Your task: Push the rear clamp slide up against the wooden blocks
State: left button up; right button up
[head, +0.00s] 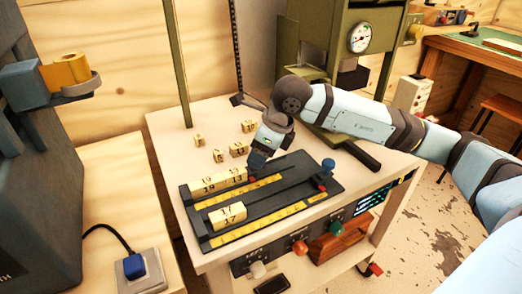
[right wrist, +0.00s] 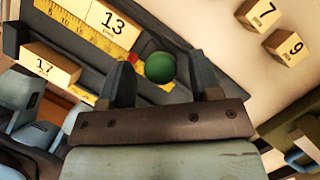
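A dark composing tray (head: 295,168) lies on the table with two channels and yellow rulers. Wooden blocks marked 19 and 13 (head: 222,179) stand in the rear channel; a block marked 17 (head: 227,215) stands in the front one. My right gripper (head: 260,166) is low over the rear channel, just right of the rear blocks. In the right wrist view its fingers (right wrist: 163,80) are open on either side of a green ball knob (right wrist: 160,66), with gaps. The knob is close to block 13 (right wrist: 112,24); the rear slide's body is mostly hidden, so contact cannot be told. My left gripper is out of view.
Several loose numbered blocks (head: 219,156) stand behind the tray. A dark lever (head: 358,154) and a green press (head: 345,45) stand behind. The table's left side is clear.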

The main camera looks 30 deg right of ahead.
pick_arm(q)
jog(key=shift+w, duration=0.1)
pick_arm(e)
jog(key=shift+r, duration=0.2)
pick_arm(q)
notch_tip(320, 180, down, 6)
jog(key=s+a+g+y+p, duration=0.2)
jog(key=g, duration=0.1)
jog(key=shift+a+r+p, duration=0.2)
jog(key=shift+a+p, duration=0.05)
jog(key=shift+p, duration=0.15)
pick_arm(e)
jog(key=v, duration=1.3)
jog(key=shift+r, duration=0.15)
jog(key=shift+s+d, duration=0.1)
